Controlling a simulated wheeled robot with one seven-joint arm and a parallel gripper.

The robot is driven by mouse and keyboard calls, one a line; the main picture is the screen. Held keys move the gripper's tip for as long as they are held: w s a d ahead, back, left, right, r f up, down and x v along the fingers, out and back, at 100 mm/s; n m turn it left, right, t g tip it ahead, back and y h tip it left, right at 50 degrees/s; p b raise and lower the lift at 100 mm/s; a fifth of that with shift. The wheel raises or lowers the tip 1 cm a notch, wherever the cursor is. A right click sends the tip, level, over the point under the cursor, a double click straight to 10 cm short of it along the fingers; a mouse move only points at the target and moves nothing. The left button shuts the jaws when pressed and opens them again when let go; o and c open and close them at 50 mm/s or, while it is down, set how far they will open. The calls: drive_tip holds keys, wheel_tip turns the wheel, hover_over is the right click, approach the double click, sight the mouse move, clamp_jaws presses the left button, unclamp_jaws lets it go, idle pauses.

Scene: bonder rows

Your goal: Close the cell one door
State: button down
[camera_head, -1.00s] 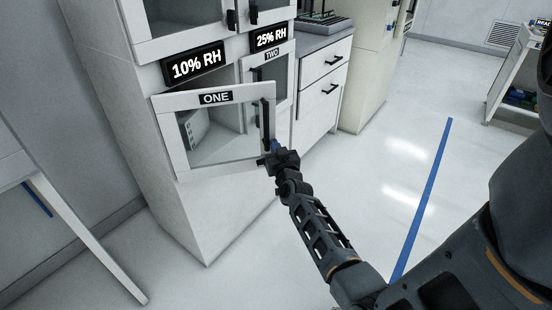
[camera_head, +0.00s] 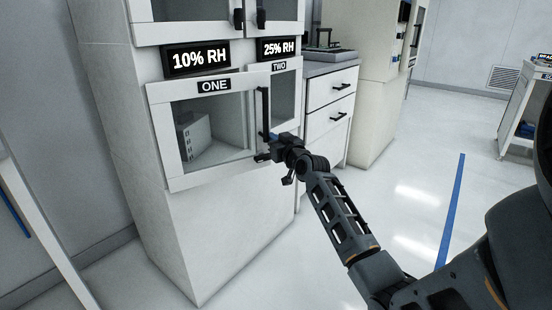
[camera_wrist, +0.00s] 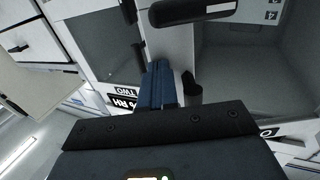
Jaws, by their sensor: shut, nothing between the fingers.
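The cell one door (camera_head: 160,125) is a white-framed glass door labelled ONE on the cabinet's left side. It lies nearly in line with the cabinet front; I cannot tell if it is fully flush. Its black vertical handle (camera_head: 264,108) is on the right side and also shows at the top of the wrist view (camera_wrist: 192,11). My gripper (camera_head: 266,138) is at the door's right edge, just below the handle's lower end. In the wrist view its blue fingers (camera_wrist: 158,82) are shut and empty, close to the door's edge; contact is unclear.
The cell two door (camera_head: 284,98) is just right of door one, beneath the 25% RH sign (camera_head: 279,48). A white drawer unit (camera_head: 328,115) stands beyond it. A table leg (camera_head: 40,240) is at the left. The floor to the right, with a blue tape line (camera_head: 452,210), is clear.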

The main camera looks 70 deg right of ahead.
drive_tip(key=w+a+b+x, duration=0.1)
drive_tip(key=b+x, duration=0.3)
drive_tip(key=x, duration=0.8)
drive_tip(key=shift+y+b, duration=0.3)
drive_tip(key=shift+a, duration=0.1)
